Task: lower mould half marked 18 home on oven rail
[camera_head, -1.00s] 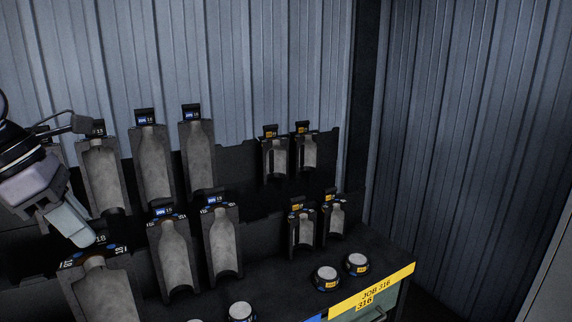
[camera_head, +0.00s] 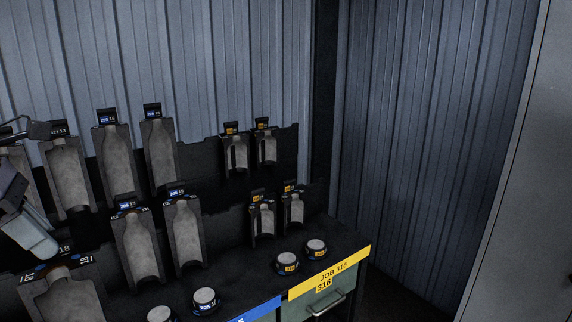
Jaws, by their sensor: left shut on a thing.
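The lower mould half marked 18 (camera_head: 62,298) is at the lower left, a grey bottle-shaped cavity in a dark block with 18 on its top edge. My left gripper (camera_head: 42,250) is shut on its top edge, and the fingers hide part of that edge. The mould half's lower end is cut off by the frame. I cannot tell whether it rests on anything. No rail marked as the oven rail can be made out. My right gripper is not in view.
Bottle mould halves (camera_head: 138,245) with blue tags stand in two rows on dark stepped racks. Smaller yellow-tagged halves (camera_head: 263,220) stand to their right. Round pucks (camera_head: 316,249) sit on the front ledge above a yellow JOB 316 label (camera_head: 330,272). A grey panel (camera_head: 520,180) stands at right.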

